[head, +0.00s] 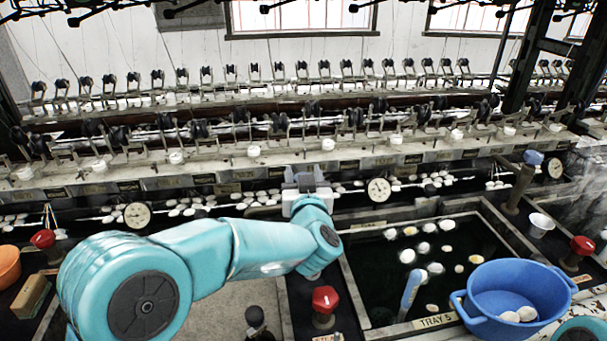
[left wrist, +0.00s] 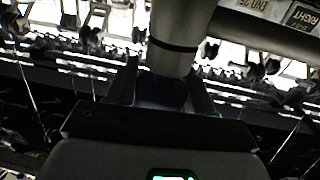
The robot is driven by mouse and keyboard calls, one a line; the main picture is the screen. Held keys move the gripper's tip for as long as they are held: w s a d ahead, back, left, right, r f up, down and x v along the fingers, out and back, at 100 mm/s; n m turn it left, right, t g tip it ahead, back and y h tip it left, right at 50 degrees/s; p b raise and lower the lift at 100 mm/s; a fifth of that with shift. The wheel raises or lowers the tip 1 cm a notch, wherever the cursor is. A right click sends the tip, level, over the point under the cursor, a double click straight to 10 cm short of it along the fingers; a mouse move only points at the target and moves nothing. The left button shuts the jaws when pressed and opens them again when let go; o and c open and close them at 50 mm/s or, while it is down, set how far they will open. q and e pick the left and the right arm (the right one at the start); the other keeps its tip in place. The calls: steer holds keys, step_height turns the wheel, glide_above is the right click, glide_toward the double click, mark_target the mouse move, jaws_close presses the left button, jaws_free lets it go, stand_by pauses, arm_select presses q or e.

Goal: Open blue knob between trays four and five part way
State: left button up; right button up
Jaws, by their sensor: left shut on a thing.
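My left gripper (head: 304,182) reaches over the basins to the front of the reeling bench and is shut. In the left wrist view, its fingers (left wrist: 160,92) are closed around a dark blue knob (left wrist: 161,91) at the end of a pale round pipe (left wrist: 178,40). In the head view the gripper and arm hide this knob, so how far it is turned cannot be told. Tray five (head: 436,321), labelled on its front rim, is a dark water basin with white cocoons to the right of my arm. My right gripper is out of view.
Another blue knob (head: 533,157) tops a pipe at right. Red knobs stand at left (head: 43,238), front centre (head: 325,299) and right (head: 583,245). A blue pot (head: 515,300) stands at the front right. A round dial (head: 379,190) is close right of the gripper.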

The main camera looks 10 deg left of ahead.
arm_select(q)
steer(key=shift+r, duration=0.1)
steer(key=o, duration=1)
steer(key=shift+c, duration=0.2)
steer(key=v, duration=0.7)
steer(key=shift+s+b, duration=0.25)
steer(key=shift+b, duration=0.05)
